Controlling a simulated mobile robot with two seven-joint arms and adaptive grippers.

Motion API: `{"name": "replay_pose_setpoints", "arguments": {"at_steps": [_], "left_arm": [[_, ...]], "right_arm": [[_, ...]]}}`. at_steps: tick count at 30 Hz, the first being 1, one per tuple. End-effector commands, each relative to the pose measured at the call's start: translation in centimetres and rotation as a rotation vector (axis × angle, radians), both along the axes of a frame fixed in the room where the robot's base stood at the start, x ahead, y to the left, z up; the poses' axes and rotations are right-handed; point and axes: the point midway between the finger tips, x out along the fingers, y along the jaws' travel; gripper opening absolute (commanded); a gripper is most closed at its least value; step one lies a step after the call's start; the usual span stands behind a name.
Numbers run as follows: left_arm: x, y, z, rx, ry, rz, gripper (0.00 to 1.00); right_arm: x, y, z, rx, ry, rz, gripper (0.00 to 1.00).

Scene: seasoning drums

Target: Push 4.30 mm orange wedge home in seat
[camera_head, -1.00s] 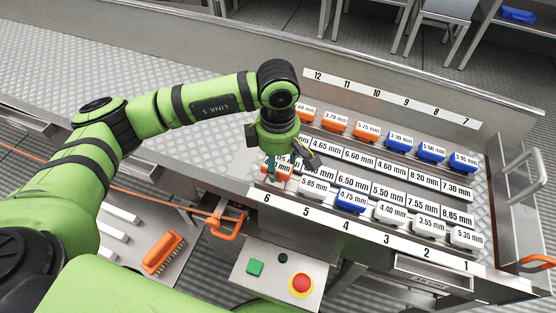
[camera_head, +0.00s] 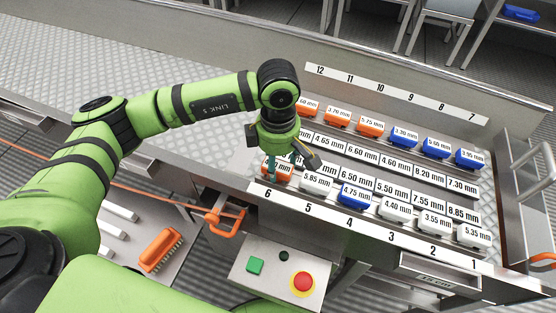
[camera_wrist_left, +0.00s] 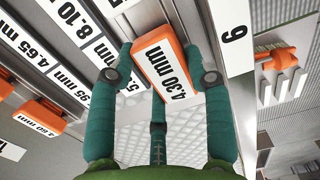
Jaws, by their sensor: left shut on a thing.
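The orange wedge marked 4.30 mm (camera_head: 277,171) is at the left end of the front row, above the number 6 on the rail. It also shows in the left wrist view (camera_wrist_left: 165,66), label facing the camera. My left gripper (camera_head: 288,163) is shut on it, with teal fingers on both sides of it in the left wrist view (camera_wrist_left: 158,68) and a third finger below it. The seat is mostly hidden by the wedge and fingers, so I cannot tell how deep the wedge sits. My right gripper is not in view.
A white 5.85 mm wedge (camera_head: 316,181) stands close to the right in the same row, then a blue 4.75 mm wedge (camera_head: 355,197). Rows of labelled seats lie behind. A control box with a red button (camera_head: 303,284) and an orange brush (camera_head: 161,250) are in front.

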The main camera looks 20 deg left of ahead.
Motion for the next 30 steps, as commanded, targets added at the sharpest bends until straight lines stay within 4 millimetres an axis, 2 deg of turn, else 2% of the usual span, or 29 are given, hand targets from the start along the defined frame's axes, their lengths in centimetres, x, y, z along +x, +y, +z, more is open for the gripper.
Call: {"name": "replay_pose_setpoints", "arguments": {"at_steps": [13,14,15,16,26,30], "left_arm": [[0.0,0.0,-0.8,-0.001,-0.001,0.0,0.12],[0.0,0.0,-0.8,-0.001,-0.001,0.0,0.58],[0.0,0.0,-0.9,-0.001,-0.001,0.0,0.74],[0.0,0.0,-0.9,-0.001,-0.001,0.0,0.78],[0.0,0.1,-1.0,0.0,0.0,0.0,0.78],[0.0,0.1,0.1,-0.002,-0.002,0.0,0.78]], "right_arm": [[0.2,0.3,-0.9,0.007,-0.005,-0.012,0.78],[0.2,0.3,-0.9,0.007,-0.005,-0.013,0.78],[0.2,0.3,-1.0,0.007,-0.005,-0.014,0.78],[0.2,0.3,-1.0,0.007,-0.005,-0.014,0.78],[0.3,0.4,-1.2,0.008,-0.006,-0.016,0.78],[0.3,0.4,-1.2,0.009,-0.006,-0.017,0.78]]}}
